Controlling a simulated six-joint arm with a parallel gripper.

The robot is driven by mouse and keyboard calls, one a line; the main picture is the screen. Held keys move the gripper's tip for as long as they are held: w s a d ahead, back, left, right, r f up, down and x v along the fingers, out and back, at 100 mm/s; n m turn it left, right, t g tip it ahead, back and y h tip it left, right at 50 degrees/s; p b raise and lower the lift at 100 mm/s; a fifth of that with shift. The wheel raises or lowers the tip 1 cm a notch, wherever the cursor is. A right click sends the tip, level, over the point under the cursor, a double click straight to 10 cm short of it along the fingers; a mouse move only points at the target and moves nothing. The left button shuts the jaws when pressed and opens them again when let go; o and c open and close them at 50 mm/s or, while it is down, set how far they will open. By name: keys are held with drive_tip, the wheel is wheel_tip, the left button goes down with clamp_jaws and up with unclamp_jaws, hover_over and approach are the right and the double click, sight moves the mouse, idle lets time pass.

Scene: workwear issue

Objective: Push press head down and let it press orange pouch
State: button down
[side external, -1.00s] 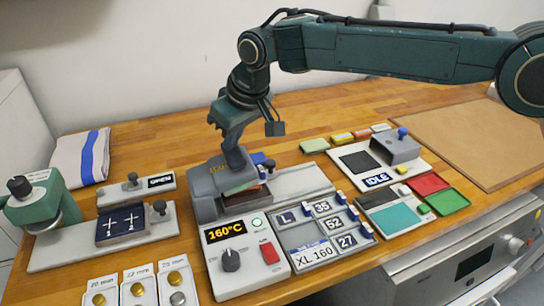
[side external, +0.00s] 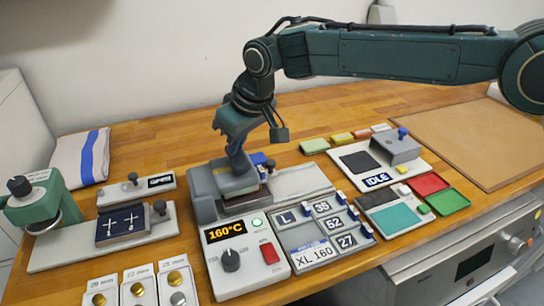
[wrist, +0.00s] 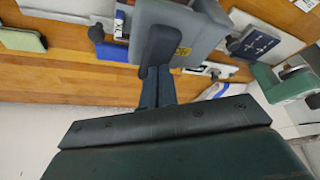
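The grey press head (side external: 238,183) of the heat press sits low over a dark reddish-brown piece (side external: 257,196) on the press bed. Only an edge of this piece shows, so I cannot tell whether it is the orange pouch. My gripper (side external: 239,168) points down with its fingertips at the top of the press head. In the wrist view my fingers (wrist: 157,88) are together against the grey head (wrist: 184,30), with nothing seen between them.
The press's control box (side external: 244,258) reads 160°C. Number and size plates (side external: 315,254) lie to its right. A station with an IDLE display (side external: 378,180) and a blue-knobbed block (side external: 396,148) stands further right. A green hand press (side external: 38,203) stands at left.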

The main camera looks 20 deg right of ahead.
idle(0.6)
wheel_tip(320, 180, up, 13)
idle(2.2)
drive_tip(key=shift+d, duration=0.1)
